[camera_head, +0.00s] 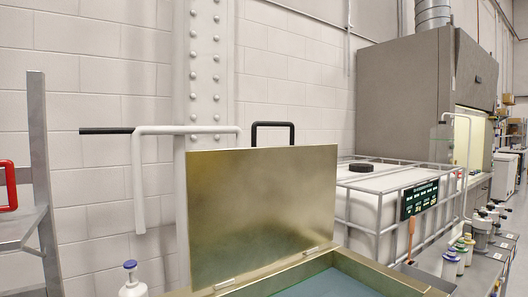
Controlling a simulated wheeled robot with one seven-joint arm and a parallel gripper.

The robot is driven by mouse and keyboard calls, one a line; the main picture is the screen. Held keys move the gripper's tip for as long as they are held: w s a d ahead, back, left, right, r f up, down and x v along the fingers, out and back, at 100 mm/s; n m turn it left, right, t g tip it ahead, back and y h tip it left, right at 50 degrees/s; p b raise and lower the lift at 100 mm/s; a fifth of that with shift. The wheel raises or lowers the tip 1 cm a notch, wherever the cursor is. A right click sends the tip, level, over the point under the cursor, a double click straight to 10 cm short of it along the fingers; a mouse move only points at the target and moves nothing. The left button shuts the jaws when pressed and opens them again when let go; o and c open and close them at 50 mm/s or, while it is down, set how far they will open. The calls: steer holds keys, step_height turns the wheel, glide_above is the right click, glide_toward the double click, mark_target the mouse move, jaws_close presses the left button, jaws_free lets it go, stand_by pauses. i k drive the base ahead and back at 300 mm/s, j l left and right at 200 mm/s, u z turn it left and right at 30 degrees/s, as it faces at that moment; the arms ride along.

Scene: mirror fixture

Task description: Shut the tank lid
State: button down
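The tank lid (262,205) is a flat brass-coloured panel in the middle of the head view. It stands open, close to upright, above the back edge of the tank. Two small hinge pieces (225,284) show along its lower edge. A black bar handle (272,125) rises just above the lid's top edge; how it joins the lid is hidden. The tank's brass rim (378,276) shows at the bottom, around a blue-grey interior (325,286); the front of the tank is cut off by the frame. My gripper is not in view.
A white bent pipe with a black end (138,165) is left of the lid. A caged white container (365,190) stands close on the right. A metal rack (40,150) with a red handle is at far left. A blue-capped bottle (132,282) stands at lower left.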

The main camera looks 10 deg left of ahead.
mark_target(254, 208)
steer(key=u, duration=1.1)
steer(key=i+l+u, duration=0.2)
steer(key=l, duration=0.4)
steer(key=i+l, duration=0.1)
steer(key=l, duration=0.8)
steer(key=i+l, duration=0.1)
steer(key=l, duration=0.75)
steer(key=i+l, duration=0.1)
steer(key=l, duration=1.7)
steer(key=i+l, duration=0.15)
steer(key=l, duration=0.7)
